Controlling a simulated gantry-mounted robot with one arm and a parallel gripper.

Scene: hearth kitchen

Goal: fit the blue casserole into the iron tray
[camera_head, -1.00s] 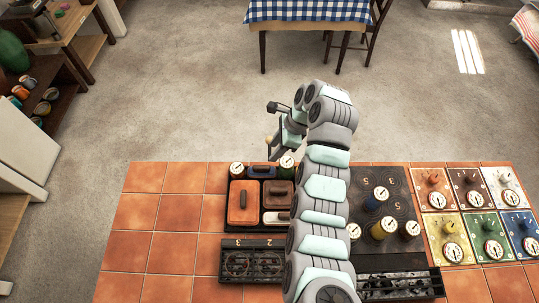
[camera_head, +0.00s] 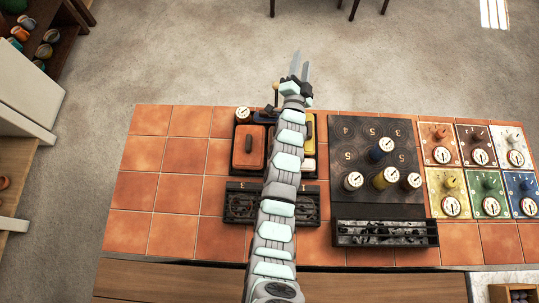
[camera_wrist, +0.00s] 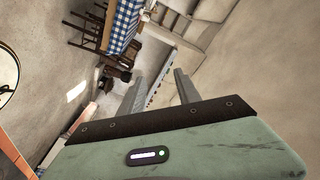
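The dark iron tray (camera_head: 245,173) stands on the tiled counter left of centre, partly covered by my arm in the head view. An orange casserole (camera_head: 248,150) fills its left side. Parts of brown, yellow and white pieces show at its right side. My gripper (camera_head: 299,70) is beyond the counter's far edge, over the floor. In the wrist view my gripper (camera_wrist: 160,85) has its two fingers apart, with nothing between them.
A dark stove plate (camera_head: 350,130) with several dial-topped jars lies to the right, coloured dial panels (camera_head: 481,157) beyond it. A burner grate (camera_head: 240,203) sits in front of the tray. The tiles at the left (camera_head: 160,185) are bare.

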